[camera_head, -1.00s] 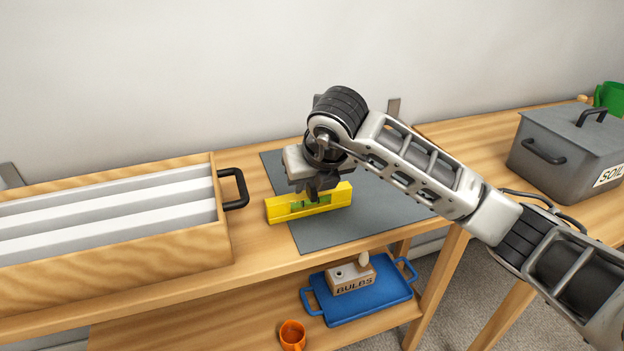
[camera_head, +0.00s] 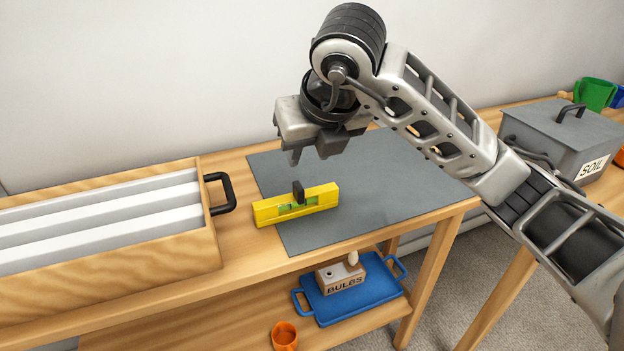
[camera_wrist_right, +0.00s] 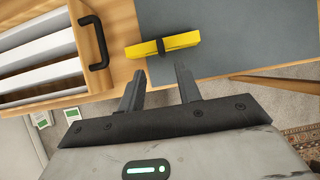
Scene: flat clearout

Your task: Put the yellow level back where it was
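The yellow level (camera_head: 270,212) stands on the table, with its left end on bare wood and the rest on the grey mat (camera_head: 390,180). It has a green vial and a dark upright tab at its middle. It also shows in the right wrist view (camera_wrist_right: 148,48), clear of the fingers. My right gripper (camera_head: 307,150) is above the level, apart from it. In the right wrist view its two fingers (camera_wrist_right: 158,84) are spread with nothing between them. My left gripper is not in view.
A wooden box with white slats (camera_head: 212,245) and a black handle (camera_head: 231,192) stands just left of the level. A grey SOIL bin (camera_head: 545,140) is at the right. On the lower shelf are a blue tray (camera_head: 385,300), a BULBS block (camera_head: 340,277) and an orange cup (camera_head: 284,337).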

